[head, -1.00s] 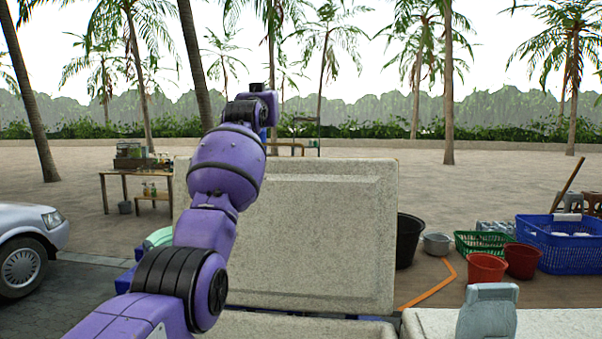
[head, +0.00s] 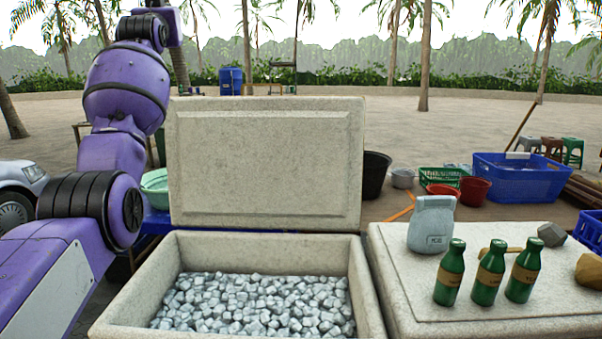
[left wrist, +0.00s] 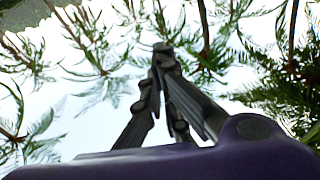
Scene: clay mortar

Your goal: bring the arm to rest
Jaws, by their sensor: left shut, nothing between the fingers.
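My left arm, purple with black bands, is raised at the left of the head view, bent upward beside the open cooler. Its gripper is out of the head view. In the left wrist view my left gripper (left wrist: 162,50) points up toward sky and palm fronds. Its dark fingers meet at the tips, shut with nothing between them. My right gripper is in neither view.
An open stone-like box (head: 365,285) holds grey ice-like cubes, its lid (head: 265,165) standing upright behind. On the closed box (head: 400,265) at right stand three green bottles (head: 490,272) and a grey jug (head: 432,224). Buckets and a blue basket (head: 520,178) lie beyond.

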